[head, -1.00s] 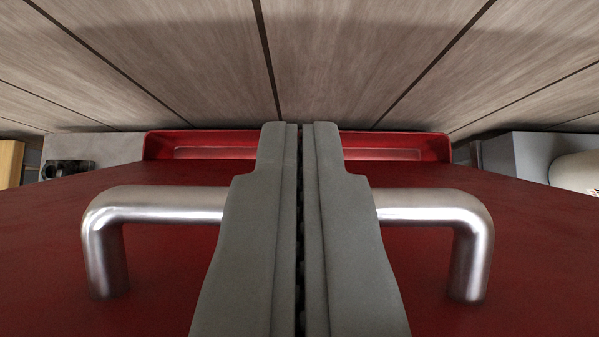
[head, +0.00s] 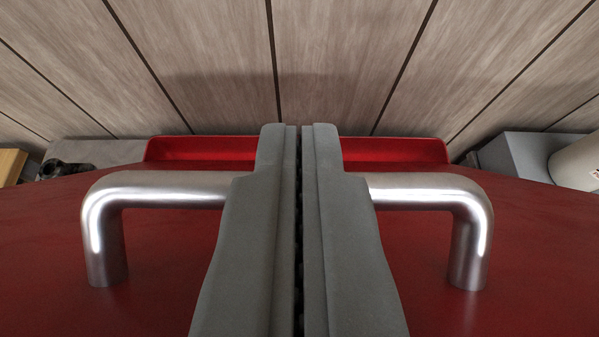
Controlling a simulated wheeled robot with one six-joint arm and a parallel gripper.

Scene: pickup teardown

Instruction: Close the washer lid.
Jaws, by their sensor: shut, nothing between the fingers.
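The red washer lid (head: 290,270) fills the lower part of the head view, on both sides of my gripper. A bent silver bar handle (head: 160,190) is fixed to it, with one leg at the left and one at the right. My gripper (head: 299,128) is shut and empty, with its grey fingers in front of the middle of the handle and hiding that part. I cannot tell whether the fingers touch the handle or the lid. A raised red panel (head: 215,148) of the washer shows behind the lid's far edge.
A wood-plank surface (head: 350,60) fills the top of the view beyond the washer. At the left are a grey surface, a dark fitting (head: 65,169) and a yellowish block (head: 10,165). At the right are a grey box (head: 525,155) and a white cylinder (head: 578,160).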

